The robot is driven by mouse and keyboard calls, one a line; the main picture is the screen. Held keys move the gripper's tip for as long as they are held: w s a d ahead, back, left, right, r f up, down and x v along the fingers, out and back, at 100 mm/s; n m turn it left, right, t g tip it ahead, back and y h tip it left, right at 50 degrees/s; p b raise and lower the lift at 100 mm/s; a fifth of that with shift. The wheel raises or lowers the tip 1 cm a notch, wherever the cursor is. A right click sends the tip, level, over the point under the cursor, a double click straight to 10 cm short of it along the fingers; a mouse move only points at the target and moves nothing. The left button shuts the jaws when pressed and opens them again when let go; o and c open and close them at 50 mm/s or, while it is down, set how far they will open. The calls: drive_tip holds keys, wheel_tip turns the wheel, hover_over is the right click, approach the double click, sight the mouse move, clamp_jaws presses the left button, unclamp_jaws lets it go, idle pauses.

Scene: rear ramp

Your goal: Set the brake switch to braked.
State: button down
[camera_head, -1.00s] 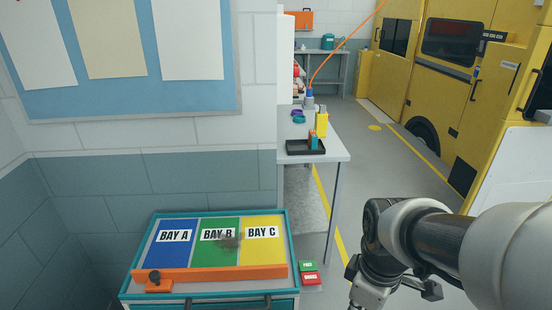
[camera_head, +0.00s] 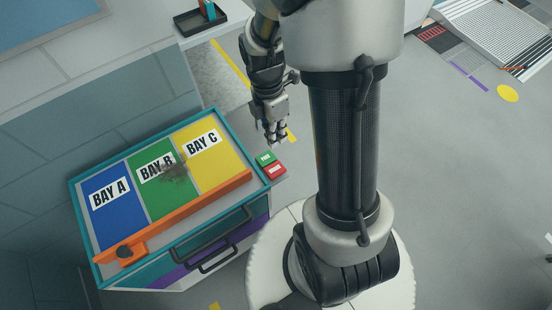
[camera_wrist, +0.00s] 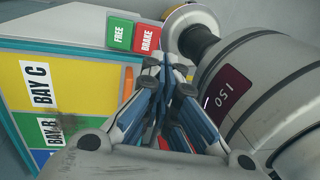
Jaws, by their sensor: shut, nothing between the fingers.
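The brake switch shows as a green FREE button (camera_head: 265,158) and a red BRAKE button (camera_head: 275,171) on the right side of the bay cabinet. In the wrist view, the FREE button (camera_wrist: 120,32) and the BRAKE button (camera_wrist: 147,38) are side by side near the top. I cannot tell which one is pressed in. My gripper (camera_head: 277,141) points down, just beyond the green button in the head view, apparently apart from both. In the wrist view my gripper (camera_wrist: 166,68) is shut and empty, its fingertips below the red button.
The cabinet top has blue, green and yellow panels marked BAY A, BAY B and BAY C, with a dark smudge on BAY B (camera_head: 155,180). An orange bar (camera_head: 180,218) with a black knob (camera_head: 124,251) runs along its front edge. Open floor lies to the right.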

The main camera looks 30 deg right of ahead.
sight(282, 173)
drive_tip(key=shift+f, duration=0.1)
drive_tip(key=s+f+b, duration=0.1)
drive_tip(key=f, duration=0.3)
drive_tip(key=f+b, duration=0.2)
drive_tip(key=f, duration=0.3)
drive_tip(key=s+f+b, duration=0.1)
drive_tip(key=f+b, duration=0.1)
drive_tip(key=f, duration=0.2)
drive_tip(key=shift+s+f, duration=0.25)
drive_tip(key=shift+s, duration=0.05)
